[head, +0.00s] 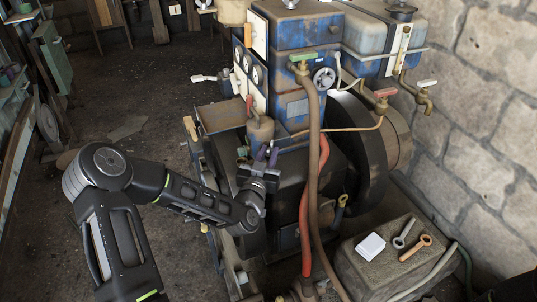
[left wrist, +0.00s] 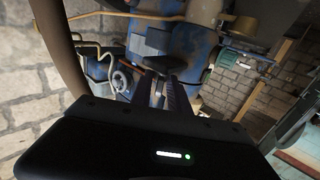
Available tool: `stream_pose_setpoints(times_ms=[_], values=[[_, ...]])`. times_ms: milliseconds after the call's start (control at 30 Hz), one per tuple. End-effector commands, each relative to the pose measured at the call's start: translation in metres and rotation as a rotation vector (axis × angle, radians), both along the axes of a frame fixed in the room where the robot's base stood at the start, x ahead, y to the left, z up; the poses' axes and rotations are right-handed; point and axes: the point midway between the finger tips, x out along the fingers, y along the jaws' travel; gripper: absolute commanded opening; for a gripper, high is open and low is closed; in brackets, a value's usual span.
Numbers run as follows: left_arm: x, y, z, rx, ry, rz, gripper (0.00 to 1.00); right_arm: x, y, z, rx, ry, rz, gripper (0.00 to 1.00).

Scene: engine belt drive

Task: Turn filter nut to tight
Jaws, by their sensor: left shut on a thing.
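The engine (head: 295,32) is blue and stands at the centre of the head view. A brownish cylindrical filter (head: 260,130) sits on its front, low on the left side. My left gripper (head: 267,155) is right below the filter, with its purplish fingers pointing up at it. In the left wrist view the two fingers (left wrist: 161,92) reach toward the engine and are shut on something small. The filter nut is hidden between the fingers, so its angle cannot be told. My right gripper does not show in either view.
A red hose (head: 307,215) and a brown pipe (head: 314,140) run down just right of the left gripper. A dark flywheel (head: 362,150) stands behind them. A stone block (head: 350,265) at the lower right holds a white cloth (head: 370,246) and two wrenches. Open floor lies left.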

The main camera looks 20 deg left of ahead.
Motion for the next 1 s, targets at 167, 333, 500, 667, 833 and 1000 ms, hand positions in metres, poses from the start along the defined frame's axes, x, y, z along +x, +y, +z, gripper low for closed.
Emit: stream_pose_setpoints(times_ms=[167,333,500,667,833,1000], values=[[0.000,0.002,-0.001,0.004,-0.001,-0.039,0.00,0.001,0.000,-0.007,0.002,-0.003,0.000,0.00],[0.000,0.004,-0.003,0.005,-0.002,-0.120,0.00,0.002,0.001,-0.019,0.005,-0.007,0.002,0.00],[0.000,0.009,-0.004,0.009,-0.001,-0.239,0.00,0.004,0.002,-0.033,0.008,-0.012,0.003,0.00],[0.000,0.013,-0.003,0.008,0.000,-0.378,0.00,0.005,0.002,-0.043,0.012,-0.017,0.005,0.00],[0.002,0.016,-0.001,0.007,0.002,-0.537,0.00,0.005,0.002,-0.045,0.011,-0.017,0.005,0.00],[0.004,0.019,0.000,0.006,0.000,-0.686,0.00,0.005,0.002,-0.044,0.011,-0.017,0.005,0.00]])
